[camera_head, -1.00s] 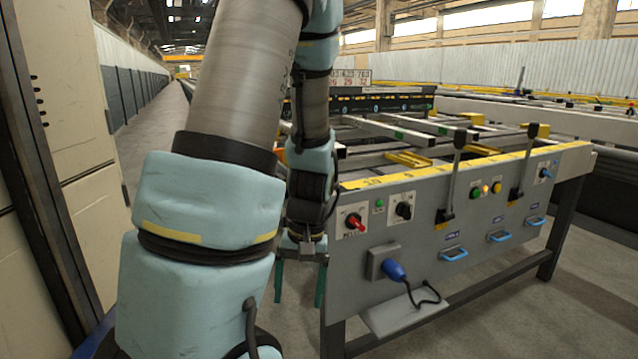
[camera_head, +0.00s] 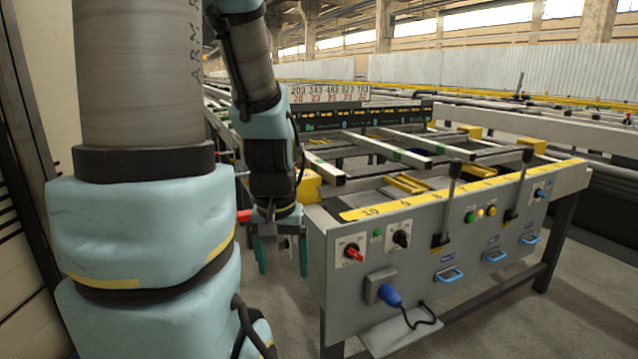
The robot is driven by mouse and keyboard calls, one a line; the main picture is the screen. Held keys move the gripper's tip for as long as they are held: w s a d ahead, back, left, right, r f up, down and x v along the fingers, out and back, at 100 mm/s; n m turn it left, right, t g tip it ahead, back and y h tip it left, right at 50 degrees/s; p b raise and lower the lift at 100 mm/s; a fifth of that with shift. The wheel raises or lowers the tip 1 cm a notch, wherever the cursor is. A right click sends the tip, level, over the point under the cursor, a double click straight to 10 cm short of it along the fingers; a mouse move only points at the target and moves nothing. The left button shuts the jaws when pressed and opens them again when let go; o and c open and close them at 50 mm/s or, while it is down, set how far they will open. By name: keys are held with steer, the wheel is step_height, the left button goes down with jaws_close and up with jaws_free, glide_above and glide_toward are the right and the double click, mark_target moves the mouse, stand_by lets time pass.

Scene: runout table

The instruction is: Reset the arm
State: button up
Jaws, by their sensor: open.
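My gripper (camera_head: 282,256) hangs at the end of my arm, left of the grey control panel (camera_head: 450,235) of the runout table. Its two green fingers point down and stand apart, with nothing between them. It is beside the panel's left end, at about the height of the red knob (camera_head: 353,253). In this view it looks clear of the panel, though the exact gap cannot be told. My upper arm fills the left of the view and hides what is behind it.
The panel carries a black knob (camera_head: 400,239), two black-topped levers (camera_head: 448,202), blue handles (camera_head: 449,275) and a blue plug (camera_head: 390,295) with a cable. Rails (camera_head: 385,148) run across the tabletop. A number display (camera_head: 366,119) stands behind. Concrete floor is free below my gripper.

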step_height(320, 180, up, 14)
steer(key=p, duration=1.1)
steer(key=shift+f+p, duration=0.15)
steer(key=shift+p, duration=0.15)
